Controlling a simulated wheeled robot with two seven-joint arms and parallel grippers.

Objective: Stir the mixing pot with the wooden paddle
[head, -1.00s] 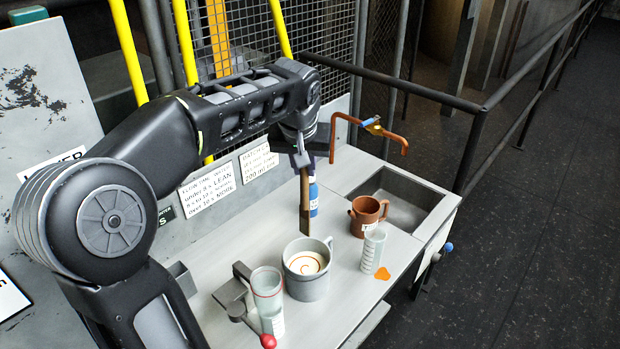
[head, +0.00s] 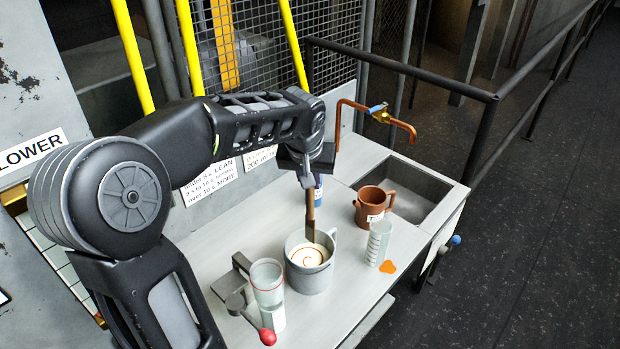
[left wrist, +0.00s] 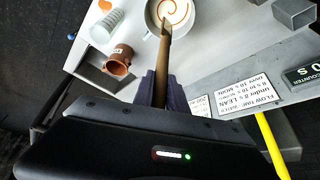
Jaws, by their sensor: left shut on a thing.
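The grey mixing pot (head: 309,279) stands upright on the counter, holding a pale liquid with an orange-brown swirl. It also shows at the top of the left wrist view (left wrist: 150,25). My left gripper (head: 308,172) is above the pot, shut on the wooden paddle (head: 310,215). The paddle points down, and its lower end is at the pot's mouth over the liquid. I cannot tell whether its tip is dipped in. In the left wrist view the paddle (left wrist: 163,65) runs from between the fingers (left wrist: 161,90) to the pot's rim. My right gripper is not in view.
A clear cup (head: 267,285) stands in a bracket with a red-knobbed lever (head: 267,337) left of the pot. A sink (head: 415,190) with a copper tap (head: 380,112) lies behind.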

